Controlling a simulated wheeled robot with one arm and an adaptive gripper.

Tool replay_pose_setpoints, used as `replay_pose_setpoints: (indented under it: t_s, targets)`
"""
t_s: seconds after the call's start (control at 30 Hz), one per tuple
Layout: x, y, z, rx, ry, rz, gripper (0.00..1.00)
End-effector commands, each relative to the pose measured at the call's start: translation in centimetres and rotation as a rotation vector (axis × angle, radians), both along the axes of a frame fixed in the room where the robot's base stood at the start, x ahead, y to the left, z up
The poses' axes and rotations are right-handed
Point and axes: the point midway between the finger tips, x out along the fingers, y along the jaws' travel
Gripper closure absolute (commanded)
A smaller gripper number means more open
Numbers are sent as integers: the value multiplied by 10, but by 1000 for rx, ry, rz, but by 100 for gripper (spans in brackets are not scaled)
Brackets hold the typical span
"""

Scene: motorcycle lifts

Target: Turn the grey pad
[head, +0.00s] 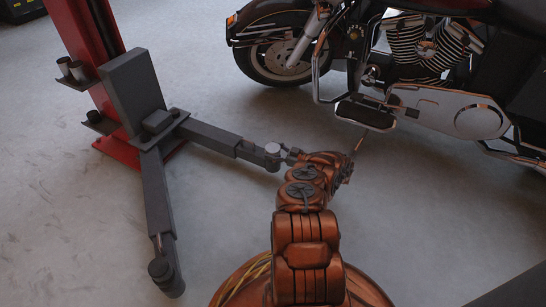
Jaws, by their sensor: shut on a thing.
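The grey pad (272,149) is a small, light round disc on top of the end of the right-hand lift arm (215,138). My gripper (286,154) reaches it from the right, low over the floor, and is shut at the pad's right edge. The fingertips are small in this view, and their exact grip on the pad is hard to see. My copper-coloured arm stretches forward from the bottom of the head view.
A red lift post (90,45) with small cup holders stands at the upper left. A second lift arm (157,205) points towards me, with a dark end piece (160,268). A motorcycle (430,75) fills the upper right. Open floor (430,220) lies at the right.

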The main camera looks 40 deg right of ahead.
Motion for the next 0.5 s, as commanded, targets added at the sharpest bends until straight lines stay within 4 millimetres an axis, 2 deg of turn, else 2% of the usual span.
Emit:
replay_pose_setpoints:
  t_s: [0.03, 0.5]
  targets:
    - [-1, 0, -9, -4, 7, 22, 66]
    - [-1, 3, -7, 3, 8, 158, 66]
